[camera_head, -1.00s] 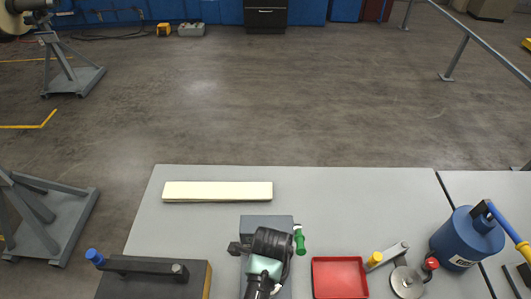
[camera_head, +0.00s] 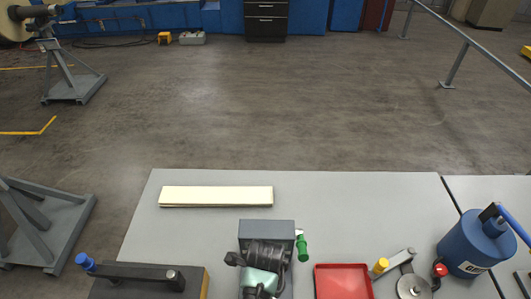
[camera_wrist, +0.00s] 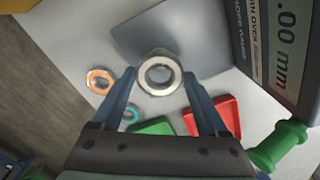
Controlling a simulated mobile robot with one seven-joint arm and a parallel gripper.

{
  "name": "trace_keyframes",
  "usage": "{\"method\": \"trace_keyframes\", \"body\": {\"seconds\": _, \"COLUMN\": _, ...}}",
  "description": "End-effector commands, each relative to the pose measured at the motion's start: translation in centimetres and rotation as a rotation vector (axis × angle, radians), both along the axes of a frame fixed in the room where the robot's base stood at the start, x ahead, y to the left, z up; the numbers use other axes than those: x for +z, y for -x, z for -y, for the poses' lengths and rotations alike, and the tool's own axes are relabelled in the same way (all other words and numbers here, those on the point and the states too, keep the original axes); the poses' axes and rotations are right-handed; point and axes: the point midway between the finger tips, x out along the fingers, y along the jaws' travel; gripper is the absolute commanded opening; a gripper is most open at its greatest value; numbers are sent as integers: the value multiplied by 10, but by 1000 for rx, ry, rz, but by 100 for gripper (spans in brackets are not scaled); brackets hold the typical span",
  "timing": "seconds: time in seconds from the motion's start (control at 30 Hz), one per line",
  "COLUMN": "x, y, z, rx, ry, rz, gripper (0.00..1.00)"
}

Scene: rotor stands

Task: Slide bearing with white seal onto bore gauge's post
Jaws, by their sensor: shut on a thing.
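My gripper (camera_wrist: 159,76) is shut on a metal bearing with a whitish ring (camera_wrist: 160,60), held between the fingertips in the wrist view. The bearing's open bore faces the camera. The bore gauge (camera_wrist: 262,35) is the dark box with a ".00 mm" display at the right. In the head view my wrist covers part of a grey box (camera_head: 266,226), which looks like the gauge. A grey plate (camera_wrist: 185,30) lies beyond the bearing. I cannot make out the gauge's post. My fingertips and the held bearing are hidden in the head view.
An orange-ringed bearing (camera_wrist: 100,81) and a teal-ringed one (camera_wrist: 130,115) lie on the table.

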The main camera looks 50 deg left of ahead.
Motion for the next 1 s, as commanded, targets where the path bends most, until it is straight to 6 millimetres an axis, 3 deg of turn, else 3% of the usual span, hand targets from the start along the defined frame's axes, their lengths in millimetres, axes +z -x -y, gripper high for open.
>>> {"method": "trace_keyframes", "body": {"seconds": 0.1, "x": -12, "y": 0, "z": 0, "rx": 0, "ry": 0, "rz": 1, "gripper": 28}}
{"method": "trace_keyframes", "body": {"seconds": 0.3, "x": -6, "y": 0, "z": 0, "rx": 0, "ry": 0, "rz": 1, "gripper": 28}}
{"method": "trace_keyframes", "body": {"seconds": 1.0, "x": -16, "y": 0, "z": 0, "rx": 0, "ry": 0, "rz": 1, "gripper": 28}}
